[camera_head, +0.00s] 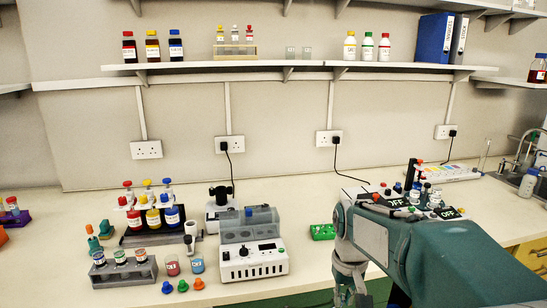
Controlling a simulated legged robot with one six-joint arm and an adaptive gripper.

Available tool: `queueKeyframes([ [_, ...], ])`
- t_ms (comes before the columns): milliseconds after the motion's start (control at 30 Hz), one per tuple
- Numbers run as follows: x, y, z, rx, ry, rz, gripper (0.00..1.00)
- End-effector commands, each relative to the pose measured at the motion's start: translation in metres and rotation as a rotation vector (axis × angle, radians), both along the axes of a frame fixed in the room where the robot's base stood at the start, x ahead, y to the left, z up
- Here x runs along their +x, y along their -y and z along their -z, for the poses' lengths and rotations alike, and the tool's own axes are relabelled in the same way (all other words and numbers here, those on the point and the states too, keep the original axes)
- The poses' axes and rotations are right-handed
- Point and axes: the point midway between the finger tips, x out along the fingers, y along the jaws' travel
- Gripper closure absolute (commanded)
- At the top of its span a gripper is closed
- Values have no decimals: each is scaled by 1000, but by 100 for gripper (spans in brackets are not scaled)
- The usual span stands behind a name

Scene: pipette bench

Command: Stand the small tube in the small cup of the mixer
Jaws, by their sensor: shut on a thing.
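My teal and grey arm reaches in from the lower right. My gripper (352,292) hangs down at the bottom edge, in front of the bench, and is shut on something. The held thing is too small and too hidden to make out; I take it for the small tube. Devices with black OFF panels (447,213) stand on the bench behind my arm, partly covered by it. I cannot tell whether one is the mixer, and its small cup cannot be made out. My gripper is apart from them, lower and to the left.
A white machine (253,262) with a clear lid stands left of my gripper. A small green rack (322,232) lies between them. A shelf (300,66) runs above. Bare bench shows around the green rack.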

Motion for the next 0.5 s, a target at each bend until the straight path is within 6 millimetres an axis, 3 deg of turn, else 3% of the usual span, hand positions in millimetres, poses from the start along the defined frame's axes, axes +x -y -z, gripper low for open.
queueKeyframes([
  [333, 30, 2, 50, 0, -3, 20, 96],
  [500, 51, 3, 98, -1, -8, 37, 96],
])
